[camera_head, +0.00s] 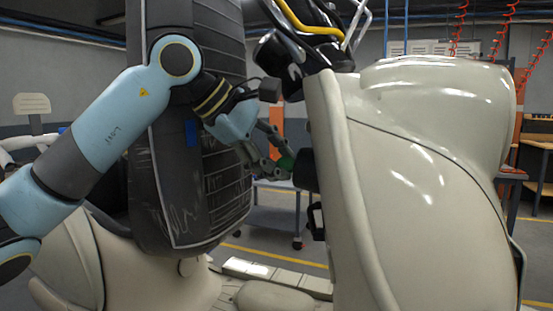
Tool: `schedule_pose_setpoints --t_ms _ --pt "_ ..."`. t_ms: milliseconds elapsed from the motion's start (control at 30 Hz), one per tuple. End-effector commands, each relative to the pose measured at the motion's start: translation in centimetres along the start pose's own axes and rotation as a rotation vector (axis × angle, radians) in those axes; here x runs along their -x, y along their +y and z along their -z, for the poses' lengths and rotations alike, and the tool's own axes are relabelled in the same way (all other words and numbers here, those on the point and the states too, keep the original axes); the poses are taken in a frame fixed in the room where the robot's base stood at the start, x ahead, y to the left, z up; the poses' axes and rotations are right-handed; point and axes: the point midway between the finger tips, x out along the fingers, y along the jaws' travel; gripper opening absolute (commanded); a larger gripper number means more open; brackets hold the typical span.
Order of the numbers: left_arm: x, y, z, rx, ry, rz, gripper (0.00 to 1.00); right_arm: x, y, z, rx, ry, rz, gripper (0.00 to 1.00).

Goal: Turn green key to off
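The green key (287,161) shows as a small green patch by the dark lock area on the inner side of the scooter's cream front shield (345,190). My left gripper (279,161) reaches in from the left, with its two dark fingers at the key. A gap shows between the fingers further back, but the tips overlap the key in this view. I cannot tell whether they press on it. The key's turned position is too small to read. My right gripper is not in view.
The scooter's dark seat (190,165) stands upright behind my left arm. The handlebar with a yellow cable (308,25) is above the key. The cream footboard (275,296) lies below. A grey cart (270,216) stands on the floor behind.

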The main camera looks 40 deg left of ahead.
Motion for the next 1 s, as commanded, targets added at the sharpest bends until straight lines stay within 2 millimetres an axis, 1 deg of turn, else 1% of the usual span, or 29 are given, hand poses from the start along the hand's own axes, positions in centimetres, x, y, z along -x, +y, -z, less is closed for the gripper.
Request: schedule_pose_setpoints --t_ms 33,200,233,367,400,533,1000 --pt "0.0 0.0 0.0 0.000 0.000 0.002 0.23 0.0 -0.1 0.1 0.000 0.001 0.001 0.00" --pt "0.0 -0.1 0.0 0.000 0.000 0.002 0.01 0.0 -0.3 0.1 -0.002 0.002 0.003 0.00" --pt "0.0 -0.1 0.0 0.000 0.000 0.002 0.27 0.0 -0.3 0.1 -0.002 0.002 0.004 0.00" --pt "0.0 -0.1 0.0 0.000 0.000 0.002 0.10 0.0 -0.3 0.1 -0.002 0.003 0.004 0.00" --pt "0.0 -0.1 0.0 0.000 0.000 0.003 0.08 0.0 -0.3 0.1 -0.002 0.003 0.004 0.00" --pt "0.1 0.1 0.0 0.009 -0.001 0.014 0.08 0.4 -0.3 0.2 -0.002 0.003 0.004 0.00" --pt "0.2 0.4 -0.1 0.099 -0.001 0.160 0.08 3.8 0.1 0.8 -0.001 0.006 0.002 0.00"
